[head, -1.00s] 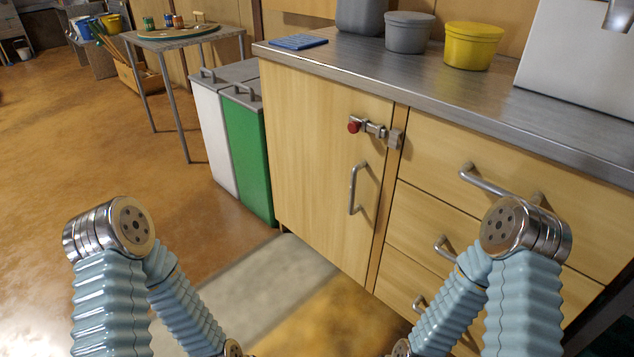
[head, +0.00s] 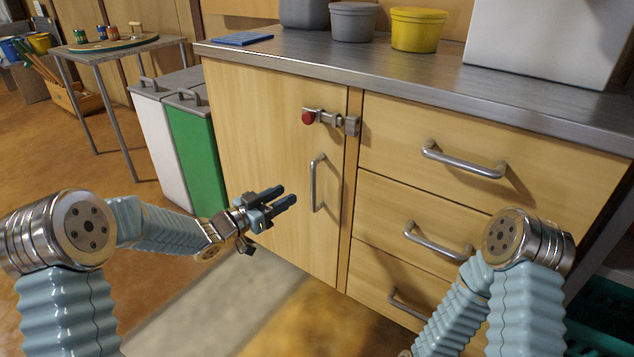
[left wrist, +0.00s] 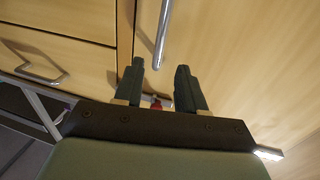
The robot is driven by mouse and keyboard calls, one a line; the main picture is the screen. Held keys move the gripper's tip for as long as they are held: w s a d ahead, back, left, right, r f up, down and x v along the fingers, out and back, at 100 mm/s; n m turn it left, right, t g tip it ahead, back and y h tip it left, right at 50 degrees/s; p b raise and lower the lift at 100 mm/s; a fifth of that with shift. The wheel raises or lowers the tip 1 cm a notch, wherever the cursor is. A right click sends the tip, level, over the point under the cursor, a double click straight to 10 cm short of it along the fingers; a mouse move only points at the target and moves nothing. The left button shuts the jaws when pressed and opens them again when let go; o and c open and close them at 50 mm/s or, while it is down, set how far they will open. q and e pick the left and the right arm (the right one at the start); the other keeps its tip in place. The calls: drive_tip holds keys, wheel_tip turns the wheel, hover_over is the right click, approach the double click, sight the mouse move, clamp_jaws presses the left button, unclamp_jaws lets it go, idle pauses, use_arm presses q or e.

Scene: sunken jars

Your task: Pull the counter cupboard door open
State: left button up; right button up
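The counter cupboard door (head: 262,160) is a light wood panel, shut flush in the counter front. Its vertical metal handle (head: 314,184) is near its right edge. Above the handle is a metal bolt with a red knob (head: 308,118); its bar seems to reach the keeper (head: 352,125) on the frame. My left gripper (head: 290,194) is left of the handle, apart from it, fingers parted and empty. In the left wrist view, the handle (left wrist: 162,36) shows beyond the gap between the parted fingertips (left wrist: 160,68). My right gripper is out of view; only its arm shows.
Drawers with bar handles (head: 462,162) are right of the door. The steel counter top (head: 345,65) carries a blue mat (head: 243,39), a grey tub (head: 352,22) and a yellow tub (head: 417,30). A green-fronted bin (head: 197,160) stands left. The floor before the door is clear.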

sight(311, 181)
use_arm(q)
drive_tip(key=x, duration=1.1)
drive_tip(key=shift+c, duration=0.2)
clamp_jaws()
